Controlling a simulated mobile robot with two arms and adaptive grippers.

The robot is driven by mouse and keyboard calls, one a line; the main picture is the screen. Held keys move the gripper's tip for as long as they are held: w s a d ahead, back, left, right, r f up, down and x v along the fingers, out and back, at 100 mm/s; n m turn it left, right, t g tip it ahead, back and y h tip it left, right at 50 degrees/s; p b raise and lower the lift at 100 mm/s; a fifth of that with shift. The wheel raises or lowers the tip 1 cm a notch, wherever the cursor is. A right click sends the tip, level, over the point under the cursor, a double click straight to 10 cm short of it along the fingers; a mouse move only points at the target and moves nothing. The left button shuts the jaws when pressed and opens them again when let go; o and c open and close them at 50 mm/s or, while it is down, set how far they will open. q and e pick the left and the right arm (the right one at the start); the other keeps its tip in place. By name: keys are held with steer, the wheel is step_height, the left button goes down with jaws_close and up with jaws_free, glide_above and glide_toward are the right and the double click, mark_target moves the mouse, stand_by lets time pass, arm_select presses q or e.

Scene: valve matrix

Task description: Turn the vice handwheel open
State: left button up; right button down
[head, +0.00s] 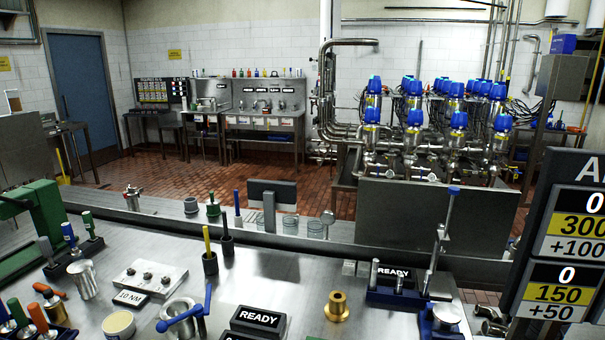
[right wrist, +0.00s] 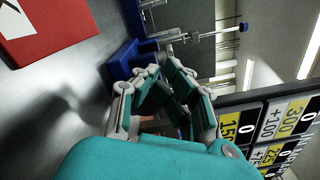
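At the right of the bench stands a small blue-based fixture (head: 398,295) with a bright metal block. Beside it is an upright metal rod (head: 441,235) topped by a blue knob, above a round metal part (head: 447,316) on a blue base. I cannot tell for certain which part is the vice handwheel. The right wrist view shows a blue block (right wrist: 120,62) and a rod with a blue knob (right wrist: 243,27) beyond my right gripper (right wrist: 160,72). Its tips come close together, and whether they touch anything is unclear. My left gripper is out of view.
A blue-handled metal fitting (head: 185,318), a brass flanged part (head: 337,307) and a READY sign (head: 259,319) occupy the front bench. A scoreboard (head: 560,245) stands close at right. A red panel (right wrist: 45,28) lies at the wrist view's upper left.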

steer(key=shift+f, duration=0.1)
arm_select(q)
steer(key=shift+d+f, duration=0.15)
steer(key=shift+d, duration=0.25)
arm_select(e)
steer(key=shift+d+f, duration=0.1)
steer(key=shift+d, duration=0.05)
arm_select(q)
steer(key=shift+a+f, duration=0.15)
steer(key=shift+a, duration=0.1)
arm_select(e)
steer(key=shift+s+d+f, duration=0.1)
steer(key=shift+d+f, duration=0.1)
arm_select(q)
steer(key=shift+b, duration=0.3)
arm_select(e)
steer(key=shift+a+f, duration=0.1)
steer(key=shift+f, duration=0.25)
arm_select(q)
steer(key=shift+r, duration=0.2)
arm_select(e)
steer(key=shift+a+r, duration=0.2)
steer(key=shift+a, duration=0.1)
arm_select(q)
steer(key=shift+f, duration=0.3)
arm_select(e)
steer(key=shift+v, duration=2.85)
